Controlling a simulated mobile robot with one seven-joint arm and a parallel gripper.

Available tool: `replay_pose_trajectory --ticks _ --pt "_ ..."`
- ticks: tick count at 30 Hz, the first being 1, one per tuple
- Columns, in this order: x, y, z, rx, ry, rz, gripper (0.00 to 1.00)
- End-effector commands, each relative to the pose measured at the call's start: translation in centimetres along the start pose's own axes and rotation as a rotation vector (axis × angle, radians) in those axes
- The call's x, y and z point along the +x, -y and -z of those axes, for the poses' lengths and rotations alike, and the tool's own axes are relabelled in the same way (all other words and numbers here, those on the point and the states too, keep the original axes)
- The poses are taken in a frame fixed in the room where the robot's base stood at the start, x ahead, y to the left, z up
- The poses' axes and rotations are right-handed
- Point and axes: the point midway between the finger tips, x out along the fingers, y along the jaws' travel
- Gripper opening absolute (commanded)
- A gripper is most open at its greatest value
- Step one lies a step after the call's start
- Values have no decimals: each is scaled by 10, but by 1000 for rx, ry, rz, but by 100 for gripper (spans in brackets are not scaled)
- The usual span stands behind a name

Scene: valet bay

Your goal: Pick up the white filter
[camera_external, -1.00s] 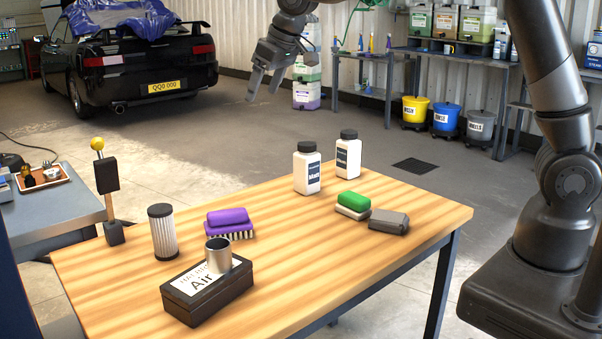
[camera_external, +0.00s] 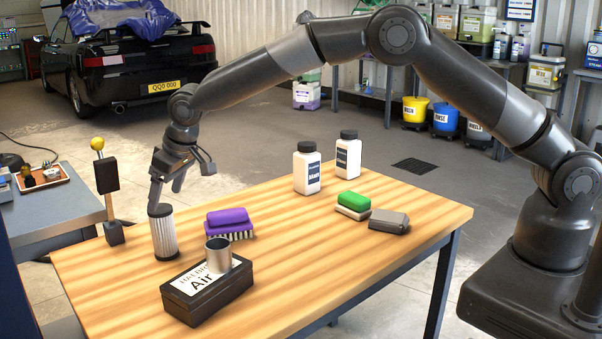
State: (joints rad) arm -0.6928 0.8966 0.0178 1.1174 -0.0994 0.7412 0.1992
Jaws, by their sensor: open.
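The white filter (camera_external: 164,236) is a pleated cylinder with dark end caps. It stands upright on the wooden table at its left side. My gripper (camera_external: 166,196) is open and points down just above the filter, with its fingertips close to the filter's top. One finger overlaps the filter's top edge in the picture. I cannot tell whether it touches the filter or is beside it. Nothing is held between the fingers.
Near the filter are a purple brush (camera_external: 229,222), a dark box (camera_external: 207,290) with a metal cup (camera_external: 218,255) on it, and a yellow-knobbed stand (camera_external: 107,180). Two white bottles (camera_external: 307,170) (camera_external: 348,155), a green-topped block (camera_external: 353,202) and a grey block (camera_external: 388,221) stand farther right. The table's front right (camera_external: 340,260) is clear.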

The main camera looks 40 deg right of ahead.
Motion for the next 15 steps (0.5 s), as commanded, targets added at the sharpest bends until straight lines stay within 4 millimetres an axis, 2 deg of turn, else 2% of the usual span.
replay_pose_trajectory --ticks 3,11,15 --pt "16 0 0 0 1 0 76" --pt "34 2 0 0 0 0 76" --pt "54 5 -1 -1 1 0 76"
